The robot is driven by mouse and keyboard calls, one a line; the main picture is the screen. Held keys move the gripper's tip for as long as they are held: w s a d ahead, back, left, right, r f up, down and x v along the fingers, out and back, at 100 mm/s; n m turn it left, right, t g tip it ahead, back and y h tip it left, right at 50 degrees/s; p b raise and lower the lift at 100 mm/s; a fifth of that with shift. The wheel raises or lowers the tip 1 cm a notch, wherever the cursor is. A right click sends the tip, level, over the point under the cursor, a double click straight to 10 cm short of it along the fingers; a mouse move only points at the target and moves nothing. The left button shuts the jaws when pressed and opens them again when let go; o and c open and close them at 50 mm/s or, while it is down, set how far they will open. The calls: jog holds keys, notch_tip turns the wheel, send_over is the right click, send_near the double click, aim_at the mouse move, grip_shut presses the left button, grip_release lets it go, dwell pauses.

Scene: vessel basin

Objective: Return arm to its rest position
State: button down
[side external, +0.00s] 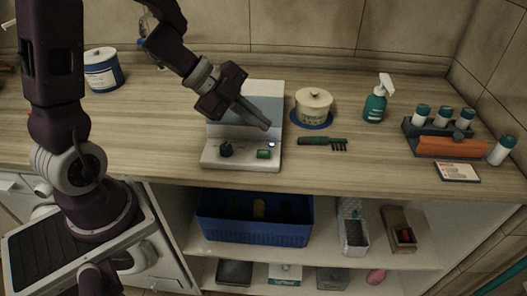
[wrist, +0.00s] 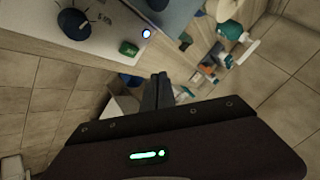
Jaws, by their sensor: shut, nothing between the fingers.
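My gripper (side external: 266,126) is shut and empty in the side view. It hangs above the white and grey device (side external: 212,155), in front of its upright panel. The device has a dark knob (side external: 226,149), a green button (side external: 264,154) and a small lit blue-white light (side external: 271,144) on its base. The knob (wrist: 73,22), the green button (wrist: 128,48) and the lit light (wrist: 146,33) show at the upper left there.
Right of the device are a lidded pot (side external: 313,105) on a blue mat, a green brush (side external: 322,141), a spray bottle (side external: 375,105) and a rack (side external: 447,143) with several bottles. A white tub (side external: 102,72) stands at the left. A blue bin (side external: 255,232) sits on the shelf below.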

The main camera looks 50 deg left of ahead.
dwell(0.3)
jog(key=shift+w+a+r, duration=0.15)
jog(key=shift+w, duration=0.05)
jog(key=s+a+r+n+t+y, duration=0.3)
jog(key=a+r+n+y, duration=0.4)
jog(key=r+n+y, duration=0.3)
jog(key=s+d+n+g+h, duration=0.2)
jog(key=s+d+n, duration=0.1)
jog(key=s, duration=0.5)
jog(key=s+d+n+g+h, duration=0.2)
jog(key=s+d, duration=0.3)
jog(key=s, duration=0.4)
jog(key=shift+d+r+n+g, duration=0.2)
jog(key=shift+d+n+g, duration=0.1)
jog(key=shift+n, duration=0.6)
